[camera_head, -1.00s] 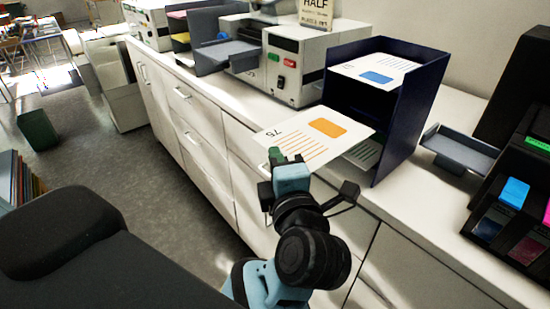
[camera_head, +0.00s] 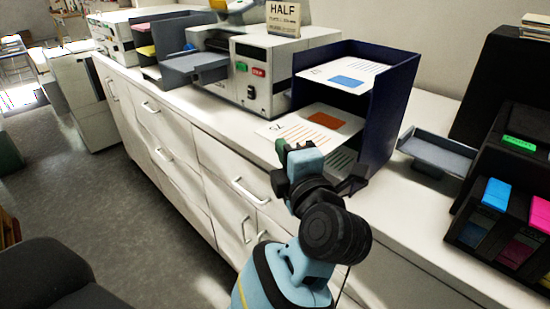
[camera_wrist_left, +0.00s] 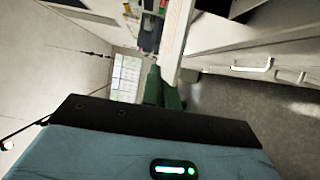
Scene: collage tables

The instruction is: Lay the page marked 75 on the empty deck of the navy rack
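The navy rack (camera_head: 392,112) stands on the white counter, its open side facing front left. The page marked 75 (camera_head: 300,133), white with an orange block and orange lines, reaches into the rack at the middle level. Its near end sticks out over the counter edge. I cannot tell whether it touches the middle deck, which it hides. My left gripper (camera_head: 288,150) is at the page's near edge, its green fingers shut on it. In the left wrist view the page (camera_wrist_left: 175,32) shows nearly edge-on beyond the fingers (camera_wrist_left: 163,88). My right gripper is out of view.
A page with a blue block (camera_head: 346,80) lies on the rack's top deck, and another page (camera_head: 343,161) is at the bottom. A white machine (camera_head: 285,72) stands left of the rack. A grey tray (camera_head: 440,152) and black cartridge unit (camera_head: 508,205) are to the right.

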